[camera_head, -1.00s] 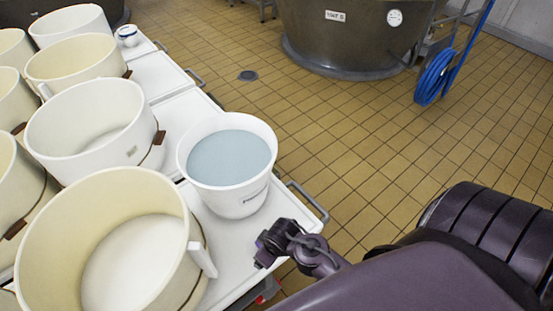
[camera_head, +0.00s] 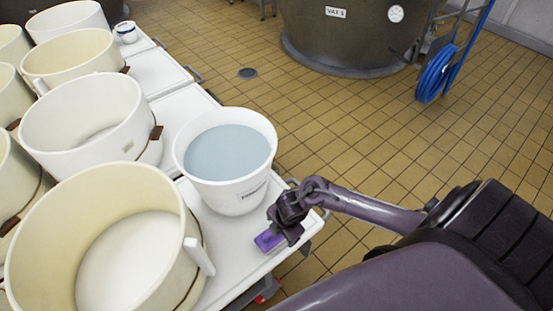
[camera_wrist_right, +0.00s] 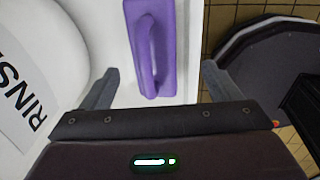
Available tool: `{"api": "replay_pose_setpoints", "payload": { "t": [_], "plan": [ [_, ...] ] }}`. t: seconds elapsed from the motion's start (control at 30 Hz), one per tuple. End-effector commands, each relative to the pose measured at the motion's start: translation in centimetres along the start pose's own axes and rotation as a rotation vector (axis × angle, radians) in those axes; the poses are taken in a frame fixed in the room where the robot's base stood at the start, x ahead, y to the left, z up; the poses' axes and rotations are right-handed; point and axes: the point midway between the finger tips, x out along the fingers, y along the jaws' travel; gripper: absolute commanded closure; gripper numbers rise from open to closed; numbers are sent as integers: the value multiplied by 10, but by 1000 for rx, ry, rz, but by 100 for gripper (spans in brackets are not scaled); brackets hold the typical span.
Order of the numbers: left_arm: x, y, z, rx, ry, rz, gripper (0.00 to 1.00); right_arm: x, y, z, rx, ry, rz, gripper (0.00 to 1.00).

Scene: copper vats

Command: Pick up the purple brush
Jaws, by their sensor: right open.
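The purple brush (camera_head: 268,241) lies on the white cart top (camera_head: 232,262), near its front right corner and below the white bucket. In the head view my right gripper (camera_head: 286,228) is over it and hides part of it. In the right wrist view the brush (camera_wrist_right: 152,45), with a raised handle, lies ahead and between the two fingers of my right gripper (camera_wrist_right: 156,85). The fingers are apart and I see no contact with the brush. My left gripper is not in view.
A white bucket of bluish liquid (camera_head: 238,202) stands close beside the brush; its lettering shows in the wrist view (camera_wrist_right: 22,95). A large cream vat (camera_head: 60,225) with a handle stands to the left. The cart edge is close on the right, with tiled floor beyond.

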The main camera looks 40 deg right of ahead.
Motion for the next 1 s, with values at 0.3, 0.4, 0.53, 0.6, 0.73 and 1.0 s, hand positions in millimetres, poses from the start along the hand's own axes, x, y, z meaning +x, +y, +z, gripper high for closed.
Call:
{"api": "replay_pose_setpoints", "payload": {
  "t": [0.3, 0.4, 0.53, 0.6, 0.73, 1.0],
  "plan": [
    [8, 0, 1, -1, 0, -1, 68, 45, 8, 1, 4, 0, 1, 16],
    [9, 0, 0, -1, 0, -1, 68, 50, 8, 1, 2, 0, 2, 16],
    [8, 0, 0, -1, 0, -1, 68, 50, 8, 1, 2, -1, 3, 16],
    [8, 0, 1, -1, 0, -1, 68, 50, 8, 1, 2, -1, 3, 16],
    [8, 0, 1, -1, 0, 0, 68, 50, 8, 1, 3, -1, 3, 31],
    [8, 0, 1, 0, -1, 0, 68, 50, 8, 1, 3, -1, 2, 66]
  ]
}}
